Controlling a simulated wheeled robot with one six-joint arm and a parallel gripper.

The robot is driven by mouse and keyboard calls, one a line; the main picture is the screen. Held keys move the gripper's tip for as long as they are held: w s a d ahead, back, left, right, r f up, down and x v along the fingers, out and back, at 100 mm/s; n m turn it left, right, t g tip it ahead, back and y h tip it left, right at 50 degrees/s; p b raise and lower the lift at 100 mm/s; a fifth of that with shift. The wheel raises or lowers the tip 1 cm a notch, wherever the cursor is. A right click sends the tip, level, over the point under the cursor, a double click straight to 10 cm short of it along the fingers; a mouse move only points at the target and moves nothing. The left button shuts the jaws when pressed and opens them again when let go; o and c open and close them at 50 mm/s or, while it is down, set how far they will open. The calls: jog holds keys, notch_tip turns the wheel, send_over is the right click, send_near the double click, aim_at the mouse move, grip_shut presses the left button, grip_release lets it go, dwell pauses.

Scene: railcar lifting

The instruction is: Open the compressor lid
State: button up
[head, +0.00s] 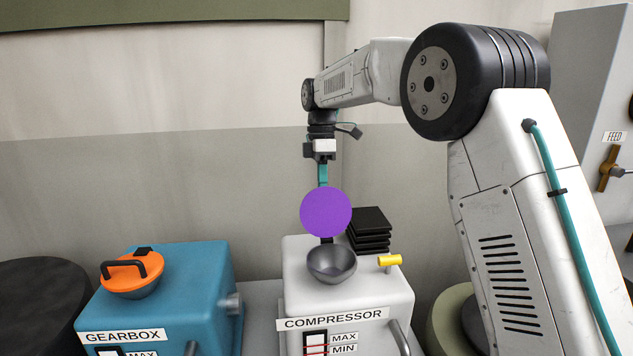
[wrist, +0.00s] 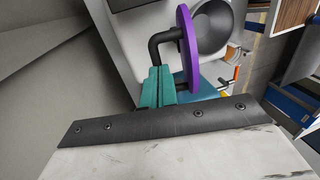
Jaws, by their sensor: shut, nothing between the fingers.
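The compressor (head: 300,290) is a white box with a dark grey bowl (head: 332,265) on top. The bowl's mouth is uncovered. Its purple round lid (head: 326,212) stands upright at the back of the bowl, its flat face toward the head camera. In the wrist view the lid (wrist: 188,45) shows nearly edge-on, with a black bent handle (wrist: 157,42) on its back side. My gripper (head: 323,180) is behind and above the lid. Its teal fingers (wrist: 158,78) are shut and empty, close to the handle; I cannot tell whether they touch it.
A blue gearbox (head: 190,290) with an orange lid (head: 132,272) stands to the left. A yellow-ended lever (head: 389,260) sits on the compressor's right side. A stack of black plates (head: 370,222) is behind it. A grey FEED cabinet (head: 590,90) stands at the right.

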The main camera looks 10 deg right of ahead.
jog(key=o, duration=0.3)
jog(key=shift+w+d+f, duration=0.25)
jog(key=shift+d+f, duration=0.15)
jog(key=shift+f, duration=0.15)
jog(key=shift+w+a, duration=0.35)
jog(key=shift+w, duration=0.05)
jog(key=shift+o, duration=0.2)
jog(key=shift+w, duration=0.85)
jog(key=o, duration=1)
jog(key=w, duration=0.2)
jog(key=shift+w+f, duration=0.2)
jog(key=shift+w, duration=0.2)
jog(key=shift+o, duration=0.2)
jog(key=shift+w+d+f, duration=0.1)
jog(key=shift+w, duration=0.55)
jog(key=shift+w+d+f, duration=0.1)
jog(key=shift+w, duration=0.55)
jog(key=shift+w+d+f, duration=0.15)
jog(key=shift+w+f, duration=0.3)
jog(key=shift+w, duration=0.2)
jog(key=c, duration=1.1)
jog(key=shift+s+a+r, duration=0.1)
jog(key=shift+s+a, duration=0.05)
jog(key=shift+a, duration=0.1)
